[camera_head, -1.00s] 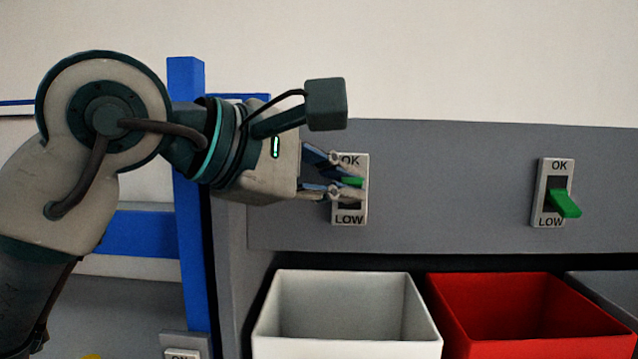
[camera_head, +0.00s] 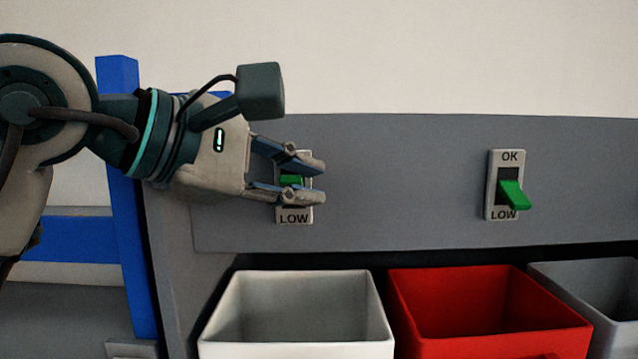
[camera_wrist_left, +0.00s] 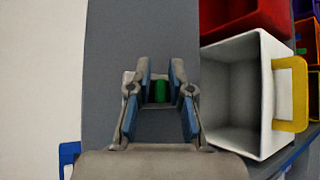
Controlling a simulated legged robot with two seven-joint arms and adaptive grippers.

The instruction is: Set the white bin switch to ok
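The white bin switch is a pale plate (camera_head: 294,216) with a green lever (camera_head: 291,180), on the grey panel above the white bin (camera_head: 296,349). "LOW" shows at its foot; my fingers cover its upper part. My left gripper (camera_head: 316,182) is in front of it, fingers apart, one above and one below the lever. In the left wrist view the lever (camera_wrist_left: 160,91) lies between the two open fingers, with small gaps on both sides. Lever contact cannot be made out. My right gripper is not in view.
A second switch (camera_head: 505,157) with a green lever sits to the right, above the red bin (camera_head: 490,342). A grey bin (camera_head: 610,290) stands at far right. A blue post (camera_head: 128,200) stands left of the panel. The panel between the switches is clear.

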